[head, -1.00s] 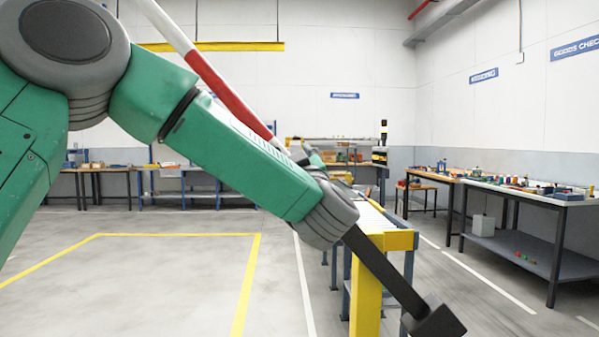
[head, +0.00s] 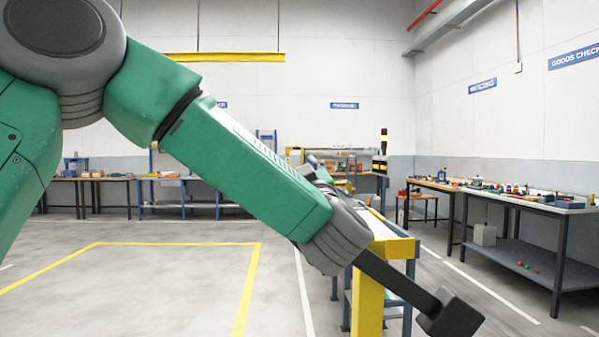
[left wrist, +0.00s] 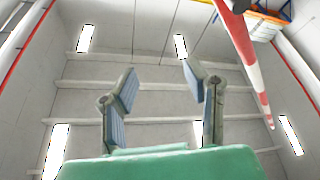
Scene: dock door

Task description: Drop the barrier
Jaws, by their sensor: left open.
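The red-and-white barrier pole (left wrist: 247,55) runs down the right side of the left wrist view, beside my fingers and apart from them in the picture. In the head view, its striped part is hidden behind my left arm. A black bar with a block (head: 452,314), apparently the barrier's counterweight end, sticks out low to the right past my wrist. My left gripper (left wrist: 160,82) is open and empty, its two fingers pointing up toward the ceiling. In the head view, the left gripper (head: 318,168) is mostly hidden behind my wrist. My right gripper is not visible.
A yellow-ended conveyor (head: 392,249) stands just behind my wrist. A workbench (head: 540,204) with small items is on the right, and benches (head: 95,180) line the back wall. The floor inside the yellow line (head: 247,290) is clear.

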